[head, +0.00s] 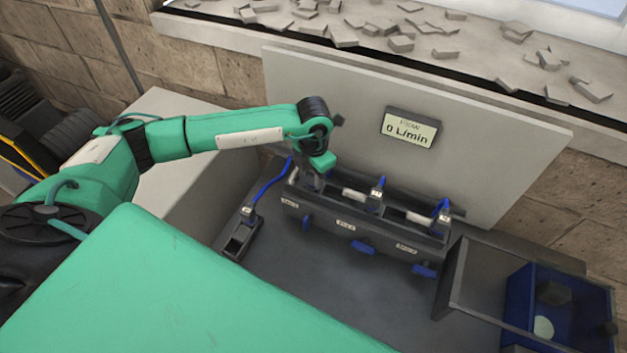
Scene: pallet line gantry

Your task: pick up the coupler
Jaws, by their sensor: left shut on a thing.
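My left gripper (315,182) reaches in from the left and points down at the left end of the dark manifold (345,226). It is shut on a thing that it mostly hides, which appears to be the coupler. A blue hose (269,183) runs from a small dark holder (236,241) with a grey fitting up to beside this gripper. Whether the held part is clear of the manifold cannot be told. Two grey fittings with blue tops stand at the middle (376,200) and right (442,214) of the manifold. My right gripper is not in view.
Blue handles (363,247) stick out from the manifold's front. A pale panel with a flow display (410,128) reading 0 L/min stands behind. A dark frame (449,280) and a blue bin (519,300) are at the right. The grey worktop (310,275) is clear in front.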

